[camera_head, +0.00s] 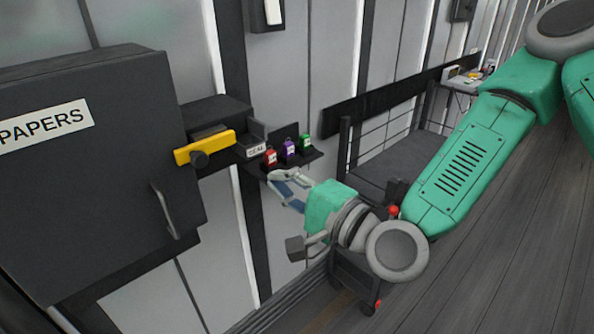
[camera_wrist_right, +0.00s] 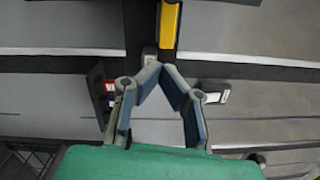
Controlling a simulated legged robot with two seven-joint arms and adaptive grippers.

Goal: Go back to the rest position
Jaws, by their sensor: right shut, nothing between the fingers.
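My right gripper (camera_head: 283,183) is at the end of the green arm that comes in from the right. It hangs in the air just below and in front of a small dark shelf in the head view. In the right wrist view its two fingers (camera_wrist_right: 160,70) meet at the tips, with nothing seen between them. The yellow bar (camera_head: 205,147) on the dark box is up and left of the gripper; it also shows beyond the fingertips in the wrist view (camera_wrist_right: 170,25). My left gripper is in neither view.
A dark cabinet (camera_head: 90,200) marked PAPERS with a handle (camera_head: 163,210) fills the left. Red (camera_head: 271,157), purple (camera_head: 290,149) and green (camera_head: 305,142) small items stand on the shelf. A dark cart (camera_head: 352,275) is below my wrist. Floor at lower right (camera_head: 500,260) is clear.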

